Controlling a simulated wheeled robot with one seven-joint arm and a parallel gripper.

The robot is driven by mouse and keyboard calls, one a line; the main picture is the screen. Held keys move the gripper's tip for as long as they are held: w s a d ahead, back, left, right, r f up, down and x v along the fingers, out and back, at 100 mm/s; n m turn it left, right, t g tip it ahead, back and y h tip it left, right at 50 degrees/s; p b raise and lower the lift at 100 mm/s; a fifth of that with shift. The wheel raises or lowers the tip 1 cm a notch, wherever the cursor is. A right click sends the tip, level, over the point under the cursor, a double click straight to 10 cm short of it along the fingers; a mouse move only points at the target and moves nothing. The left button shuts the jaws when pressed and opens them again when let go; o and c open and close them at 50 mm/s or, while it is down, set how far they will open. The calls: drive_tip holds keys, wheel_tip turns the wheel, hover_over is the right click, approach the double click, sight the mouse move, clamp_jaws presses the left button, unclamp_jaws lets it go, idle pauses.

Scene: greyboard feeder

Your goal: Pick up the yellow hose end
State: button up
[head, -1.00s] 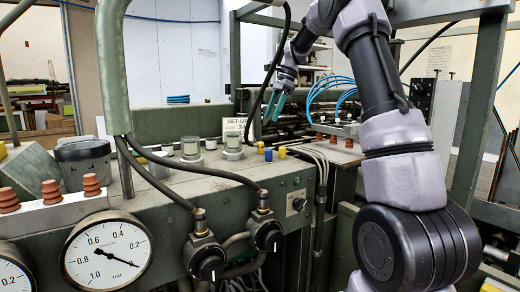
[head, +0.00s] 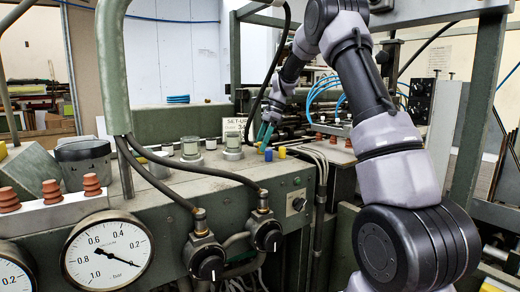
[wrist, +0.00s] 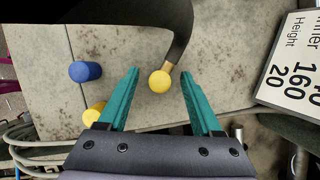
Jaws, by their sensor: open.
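The yellow hose end (wrist: 160,81) is a round yellow cap beside a brass-coloured fitting on a thick black hose (wrist: 178,35). In the wrist view it shows between my gripper's (wrist: 159,74) two teal fingertips, with a gap on each side. The fingers are open and empty; whether the end lies at their depth I cannot tell. In the head view my gripper (head: 264,134) points down just above a small yellow piece (head: 260,147), which appears to be the hose end, near the console's back edge.
A blue cylinder (wrist: 85,71) and another yellow cylinder (wrist: 93,113) stand to the left in the wrist view. A printed sign (wrist: 292,70) is at the right. Grey cables (wrist: 35,140) lie lower left. Blue hoses (head: 325,92) rise behind my gripper in the head view.

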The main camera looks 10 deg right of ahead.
drive_tip(key=shift+a+f, duration=0.1)
drive_tip(key=shift+f, duration=0.15)
clamp_jaws()
drive_tip(key=shift+r, duration=0.1)
wheel_tip(320, 180, up, 10)
drive_tip(key=shift+f, duration=0.1)
drive_tip(key=shift+s, duration=0.1)
idle(0.4)
